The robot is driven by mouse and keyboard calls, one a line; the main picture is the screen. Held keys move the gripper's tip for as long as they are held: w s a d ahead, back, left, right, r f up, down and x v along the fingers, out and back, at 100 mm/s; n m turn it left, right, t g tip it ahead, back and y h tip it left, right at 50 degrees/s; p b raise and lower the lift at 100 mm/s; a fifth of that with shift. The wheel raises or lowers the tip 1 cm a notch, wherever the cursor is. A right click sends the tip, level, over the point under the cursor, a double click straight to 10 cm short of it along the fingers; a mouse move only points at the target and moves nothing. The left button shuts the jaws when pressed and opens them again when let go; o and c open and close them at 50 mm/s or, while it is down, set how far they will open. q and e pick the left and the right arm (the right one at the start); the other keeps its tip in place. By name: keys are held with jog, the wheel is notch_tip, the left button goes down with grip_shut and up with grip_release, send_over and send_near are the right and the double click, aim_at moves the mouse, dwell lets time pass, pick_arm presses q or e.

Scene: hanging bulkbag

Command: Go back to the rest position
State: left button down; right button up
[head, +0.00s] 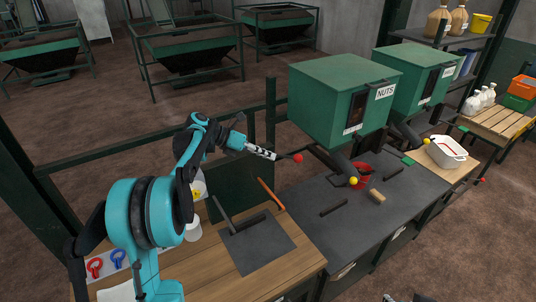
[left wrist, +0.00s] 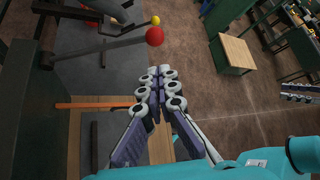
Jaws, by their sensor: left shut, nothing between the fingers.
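My left gripper (head: 270,154) is raised above the workbench at the end of my teal left arm, beside the dark green upright panel. In the left wrist view its fingers (left wrist: 161,74) are together with nothing between them. It appears to touch nothing. In the head view a red ball (head: 297,159) shows just beyond its fingertips; it also shows in the left wrist view (left wrist: 154,36). A small part of what looks like my right gripper (head: 389,297) shows at the bottom edge of the head view; its fingers are not clear.
A wooden bench (head: 222,270) with a dark mat (head: 262,249) lies below my left arm. A dark counter (head: 328,227) adjoins it, under green hoppers (head: 325,85). A green rail (head: 150,148) runs behind. A white tub (head: 446,152) stands at right. Open floor lies at front right.

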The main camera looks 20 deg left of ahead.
pick_arm(q)
jog(key=s+d+f+m+y+b, duration=0.3)
jog(key=s+d+f+m+b, duration=0.15)
jog(key=s+m, duration=0.4)
jog(key=s+d+f+m+y+b, duration=0.3)
jog(key=s+d+m, duration=0.2)
jog(key=s+m, duration=0.3)
jog(key=s+a+f+m+t+y+b, duration=0.1)
jog(key=s+f+m+y+b, duration=0.3)
jog(key=s+f+m, duration=0.9)
jog(key=shift+s+a+m+t+b, duration=0.15)
jog(key=shift+s+m+t+b, duration=0.25)
jog(key=shift+s+m+b, duration=0.5)
jog(key=shift+s+f, duration=0.1)
jog(key=shift+s, duration=0.15)
